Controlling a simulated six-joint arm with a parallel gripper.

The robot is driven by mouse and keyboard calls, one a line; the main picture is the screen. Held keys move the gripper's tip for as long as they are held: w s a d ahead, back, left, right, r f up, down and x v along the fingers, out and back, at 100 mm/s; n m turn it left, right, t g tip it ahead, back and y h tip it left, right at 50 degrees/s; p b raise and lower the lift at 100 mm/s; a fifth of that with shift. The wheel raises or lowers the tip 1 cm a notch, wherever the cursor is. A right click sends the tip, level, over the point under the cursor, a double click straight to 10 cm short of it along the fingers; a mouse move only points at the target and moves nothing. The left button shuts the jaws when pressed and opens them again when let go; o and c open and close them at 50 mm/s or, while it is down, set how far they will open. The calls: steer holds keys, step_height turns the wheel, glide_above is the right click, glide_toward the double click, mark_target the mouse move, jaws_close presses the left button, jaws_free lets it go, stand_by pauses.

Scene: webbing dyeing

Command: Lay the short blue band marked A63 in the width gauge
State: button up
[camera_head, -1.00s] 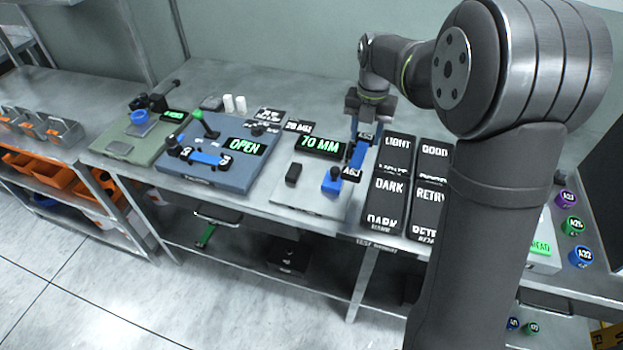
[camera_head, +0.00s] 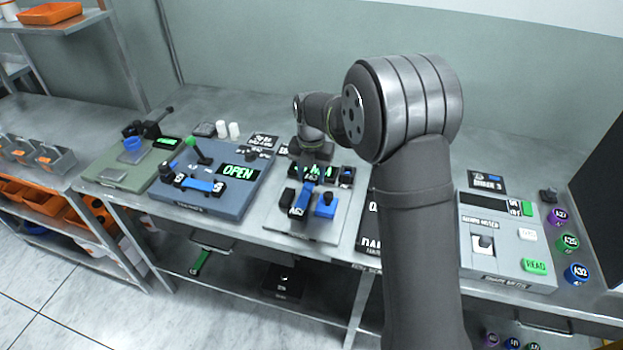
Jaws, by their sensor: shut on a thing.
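My gripper (camera_head: 309,166) is over the width gauge, a pale grey plate (camera_head: 313,232) with a green-lit display (camera_head: 327,172) at its back. The gripper is shut on the short blue band (camera_head: 303,196), which extends toward the front with a dark part at its near end. The band appears between the gauge's black block (camera_head: 287,197) on the left and its blue block (camera_head: 326,205) on the right. I cannot tell whether the band touches the plate. Its A63 mark is not readable now, and my gripper hides part of the display.
Left of the gauge is a blue-grey fixture (camera_head: 196,208) with an OPEN display and another blue band (camera_head: 204,185). Further left is a green fixture (camera_head: 113,174). My arm hides most of the dark panels (camera_head: 369,228). A grey meter (camera_head: 507,266) and several coloured labelled pieces stand at right.

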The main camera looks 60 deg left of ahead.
steer(key=shift+f, duration=1)
steer(key=o, duration=1)
steer(key=shift+f, duration=0.15)
step_height(320, 180, up, 12)
steer(key=shift+r, duration=0.15)
steer(key=shift+f, duration=4.35)
